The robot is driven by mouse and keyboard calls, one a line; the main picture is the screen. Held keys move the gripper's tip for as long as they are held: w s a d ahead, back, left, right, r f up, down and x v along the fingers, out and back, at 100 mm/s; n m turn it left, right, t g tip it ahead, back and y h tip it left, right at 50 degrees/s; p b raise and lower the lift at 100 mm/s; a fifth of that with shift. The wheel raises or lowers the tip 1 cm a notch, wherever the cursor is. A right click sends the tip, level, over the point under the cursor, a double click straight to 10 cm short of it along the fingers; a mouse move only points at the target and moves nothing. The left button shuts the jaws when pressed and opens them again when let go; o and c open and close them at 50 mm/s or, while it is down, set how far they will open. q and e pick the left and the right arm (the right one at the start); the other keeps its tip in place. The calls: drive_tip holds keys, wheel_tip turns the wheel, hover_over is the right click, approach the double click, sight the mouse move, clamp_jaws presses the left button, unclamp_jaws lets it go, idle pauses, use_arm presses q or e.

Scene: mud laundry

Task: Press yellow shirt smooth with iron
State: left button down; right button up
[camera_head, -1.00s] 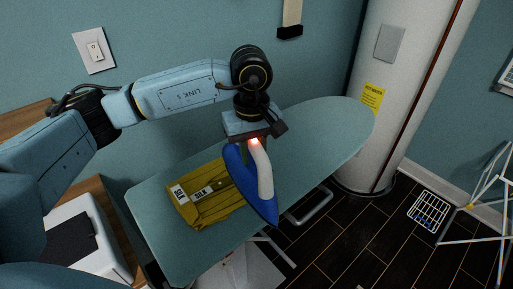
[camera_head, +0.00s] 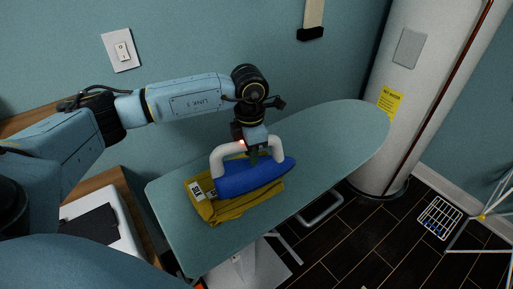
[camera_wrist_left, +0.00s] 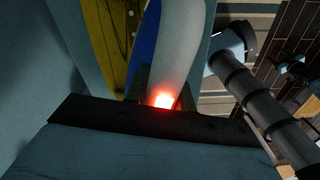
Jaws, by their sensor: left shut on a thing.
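The folded yellow shirt (camera_head: 238,207) lies on the teal ironing board (camera_head: 325,150). The blue iron (camera_head: 252,178) with a white handle is over the shirt, its tip pointing right. I cannot tell whether its sole touches the cloth. My left gripper (camera_head: 250,150) is shut on the white handle from above. In the left wrist view the handle (camera_wrist_left: 178,55) sits between the fingers, with a red glow at the grip, and part of the shirt (camera_wrist_left: 105,35) shows at the upper left. The iron hides much of the shirt. My right gripper is not in view.
A white cylindrical heater (camera_head: 392,120) with a yellow label stands beyond the board's right end. A white drying rack (camera_head: 480,218) and a white wire basket (camera_head: 440,217) are at the right. The board's right half is clear.

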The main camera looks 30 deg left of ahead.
sight(248, 163)
use_arm(q)
drive_tip(key=shift+w+a+n, duration=0.15)
drive_tip(key=shift+a+n, duration=0.3)
drive_tip(key=shift+n, duration=0.75)
drive_tip(key=shift+a+f, duration=0.1)
drive_tip(key=shift+f, duration=0.05)
drive_tip(key=shift+f+b, duration=1.4)
drive_tip(key=shift+f, duration=0.9)
drive_tip(key=shift+f+b, duration=0.45)
drive_tip(key=shift+f, duration=0.1)
drive_tip(key=shift+s+f, duration=0.25)
drive_tip(key=shift+f, duration=0.05)
idle(0.5)
drive_tip(key=shift+r, duration=0.15)
idle(0.8)
drive_tip(key=shift+w+r+p, duration=0.2)
drive_tip(key=shift+r+p, duration=1.75)
drive_tip(key=shift+r, duration=1.15)
